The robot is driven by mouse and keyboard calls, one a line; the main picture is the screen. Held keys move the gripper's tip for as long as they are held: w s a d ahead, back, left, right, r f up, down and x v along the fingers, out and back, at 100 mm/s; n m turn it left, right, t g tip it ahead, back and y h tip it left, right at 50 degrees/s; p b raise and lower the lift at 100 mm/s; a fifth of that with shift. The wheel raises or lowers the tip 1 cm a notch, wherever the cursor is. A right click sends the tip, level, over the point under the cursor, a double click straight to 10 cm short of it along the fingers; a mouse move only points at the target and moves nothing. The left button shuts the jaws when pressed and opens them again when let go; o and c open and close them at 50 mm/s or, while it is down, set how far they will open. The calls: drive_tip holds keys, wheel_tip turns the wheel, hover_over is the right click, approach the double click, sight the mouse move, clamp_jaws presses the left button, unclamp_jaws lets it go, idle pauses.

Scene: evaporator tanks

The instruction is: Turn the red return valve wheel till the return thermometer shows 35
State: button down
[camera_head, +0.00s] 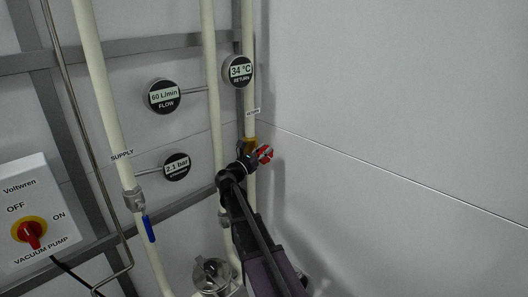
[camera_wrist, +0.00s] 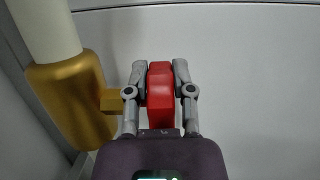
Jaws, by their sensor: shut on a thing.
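The red return valve wheel (camera_head: 265,154) sits on the brass valve body (camera_head: 250,146) of the return pipe. In the wrist view the red wheel (camera_wrist: 160,95) stands edge-on between the two grey fingers of my gripper (camera_wrist: 161,78). The fingers are shut on it from both sides. The brass body (camera_wrist: 75,100) is to the left of the fingers. In the head view my gripper (camera_head: 255,160) reaches the wheel from below, and my arm covers part of the pipe. The return thermometer (camera_head: 239,71) reads 34 °C.
A flow gauge (camera_head: 163,96) reads 60 L/min and a pressure gauge (camera_head: 176,166) reads 2.1 bar. The supply pipe (camera_head: 103,95) with a blue lever (camera_head: 149,228) is at left. A vacuum pump switch box (camera_head: 38,218) is at far left. The wall at right is bare.

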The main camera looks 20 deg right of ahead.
drive_tip(key=shift+c, duration=2.4)
unclamp_jaws()
drive_tip(key=shift+d+r+y+p, duration=0.15)
drive_tip(key=shift+y+p, duration=0.25)
drive_tip(key=shift+p, duration=0.4)
drive_tip(key=shift+r+p, duration=0.1)
drive_tip(key=shift+p, duration=0.25)
drive_tip(key=g+y+p, duration=0.1)
drive_tip(key=p, duration=0.1)
drive_tip(key=shift+w+d+y+p, duration=0.15)
drive_tip(key=shift+y+p, duration=0.25)
drive_tip(key=v, duration=1.4)
drive_tip(key=s+a+f+m+g+y+b, duration=0.1)
drive_tip(key=s+f+m+y, duration=0.4)
drive_tip(key=f, duration=0.5)
drive_tip(key=s+f+m+g+y+b, duration=0.4)
drive_tip(key=s+f+m, duration=0.4)
drive_tip(key=f, duration=0.3)
drive_tip(key=shift+s+a+f+m+y+b, duration=0.25)
drive_tip(key=shift+s+a+m+y+b, duration=0.1)
drive_tip(key=shift+m+y+b, duration=0.4)
